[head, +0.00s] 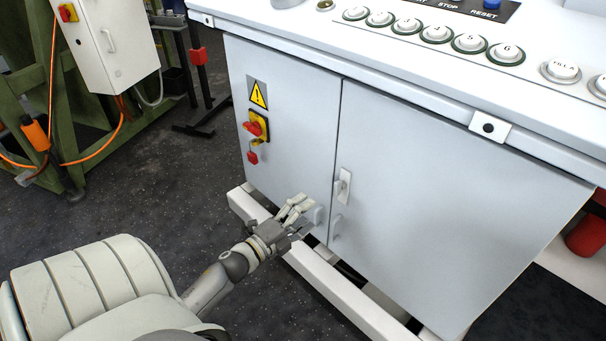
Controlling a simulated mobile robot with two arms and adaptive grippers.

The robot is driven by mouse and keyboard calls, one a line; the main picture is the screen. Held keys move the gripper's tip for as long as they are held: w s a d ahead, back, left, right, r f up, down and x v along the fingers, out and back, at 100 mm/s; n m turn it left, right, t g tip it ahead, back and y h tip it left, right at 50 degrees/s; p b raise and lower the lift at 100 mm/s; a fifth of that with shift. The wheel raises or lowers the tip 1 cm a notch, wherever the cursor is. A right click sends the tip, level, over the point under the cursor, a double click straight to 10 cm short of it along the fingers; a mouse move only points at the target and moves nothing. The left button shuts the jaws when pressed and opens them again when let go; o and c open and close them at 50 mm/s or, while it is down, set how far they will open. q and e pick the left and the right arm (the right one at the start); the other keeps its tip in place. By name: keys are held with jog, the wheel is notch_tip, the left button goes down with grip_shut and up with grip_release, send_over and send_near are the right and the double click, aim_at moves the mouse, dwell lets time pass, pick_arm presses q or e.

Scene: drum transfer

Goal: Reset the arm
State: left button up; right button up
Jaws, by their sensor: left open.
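My left arm comes in from the lower left, stretched out low in front of a white control cabinet (430,200). My left gripper (298,212) is open and appears empty, close to the lower part of the cabinet's left door (290,150). I cannot tell whether its fingers touch the door. My right gripper is not in view.
The cabinet's top carries a row of round white buttons (437,33). A red and yellow switch (257,126) and a door handle (343,186) stick out from its front. A white base rail (335,288) runs below. Green machinery (25,110) stands at left, with dark floor (130,185) clear between.

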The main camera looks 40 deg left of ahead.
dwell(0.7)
